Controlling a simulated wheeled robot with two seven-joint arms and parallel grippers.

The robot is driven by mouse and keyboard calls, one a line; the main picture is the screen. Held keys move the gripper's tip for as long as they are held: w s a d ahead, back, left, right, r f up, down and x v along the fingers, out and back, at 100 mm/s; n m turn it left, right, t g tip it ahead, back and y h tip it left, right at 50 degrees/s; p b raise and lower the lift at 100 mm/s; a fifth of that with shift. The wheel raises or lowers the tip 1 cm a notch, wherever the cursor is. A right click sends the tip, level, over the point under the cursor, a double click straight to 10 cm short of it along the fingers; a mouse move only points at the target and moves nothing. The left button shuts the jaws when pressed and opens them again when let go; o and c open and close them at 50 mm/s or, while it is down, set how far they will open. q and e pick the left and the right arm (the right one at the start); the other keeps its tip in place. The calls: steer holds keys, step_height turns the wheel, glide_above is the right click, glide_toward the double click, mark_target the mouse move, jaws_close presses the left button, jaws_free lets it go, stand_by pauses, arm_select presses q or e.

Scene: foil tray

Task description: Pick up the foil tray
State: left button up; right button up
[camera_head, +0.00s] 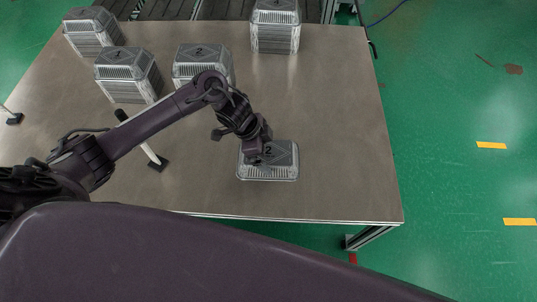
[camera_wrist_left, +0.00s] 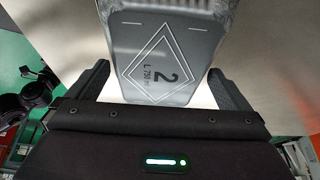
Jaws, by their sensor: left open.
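A single foil tray (camera_head: 284,172), silver with a grey top marked 2, lies near the front edge of the table. My left gripper (camera_head: 262,153) is at this tray's upper left part in the head view and hides some of it. In the left wrist view the tray (camera_wrist_left: 165,55) shows between the two dark fingers of the gripper (camera_wrist_left: 162,85). The fingers are apart, with a gap on each side of the tray, and I see no grip on it. My right gripper is not in view.
The table's right side is clear.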

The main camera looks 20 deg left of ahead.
arm_select(q)
steer(key=c, duration=0.7)
steer(key=shift+o, duration=0.2)
steer(key=shift+r, duration=0.1)
